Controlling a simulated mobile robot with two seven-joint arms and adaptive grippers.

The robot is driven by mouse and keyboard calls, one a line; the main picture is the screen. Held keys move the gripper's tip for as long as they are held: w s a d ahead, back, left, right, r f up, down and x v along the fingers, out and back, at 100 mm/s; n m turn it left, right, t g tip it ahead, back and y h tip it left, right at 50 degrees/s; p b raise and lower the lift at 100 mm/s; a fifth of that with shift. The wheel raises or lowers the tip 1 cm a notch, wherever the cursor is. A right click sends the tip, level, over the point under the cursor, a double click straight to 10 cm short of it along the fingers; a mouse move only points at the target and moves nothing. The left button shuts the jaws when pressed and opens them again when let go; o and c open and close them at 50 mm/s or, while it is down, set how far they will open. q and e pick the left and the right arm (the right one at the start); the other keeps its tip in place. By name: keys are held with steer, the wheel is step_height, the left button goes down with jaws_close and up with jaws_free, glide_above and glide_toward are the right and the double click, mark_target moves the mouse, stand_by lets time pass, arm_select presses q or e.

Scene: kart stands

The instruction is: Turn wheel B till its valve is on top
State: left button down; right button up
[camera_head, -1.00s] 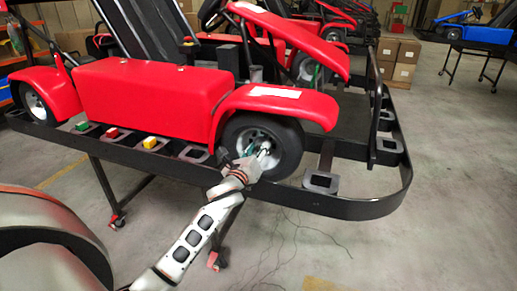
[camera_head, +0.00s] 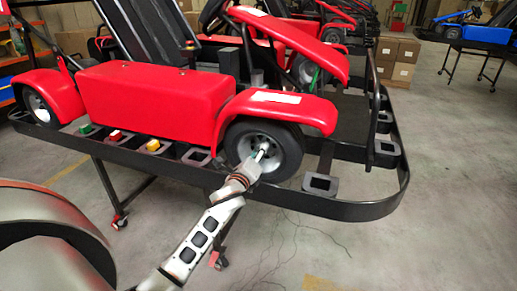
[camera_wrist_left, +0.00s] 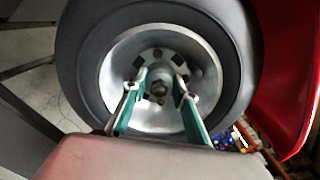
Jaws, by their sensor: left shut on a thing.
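The wheel under the kart's right-hand red fender, which I take as wheel B (camera_head: 289,148), has a black tyre and a silver rim. No letter on it is readable. It fills the left wrist view (camera_wrist_left: 88,75), with round holes around its hub. My left gripper (camera_head: 261,155) reaches into its rim. In the left wrist view its two teal fingers (camera_wrist_left: 160,87) stand on either side of the hub nut, shut on the wheel's centre. I cannot make out the valve in either view. My right gripper is not in view.
The red kart (camera_head: 150,100) rests on a black stand (camera_head: 345,208) with a wide rim. Green, red and yellow blocks (camera_head: 153,145) sit along its near edge. Another wheel (camera_head: 38,107) is at the left. The floor at the right is open; boxes (camera_head: 398,55) stand behind.

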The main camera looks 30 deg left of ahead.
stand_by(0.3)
arm_select(q)
steer(key=c, duration=1.9)
jaws_free()
steer(key=v, duration=1.2)
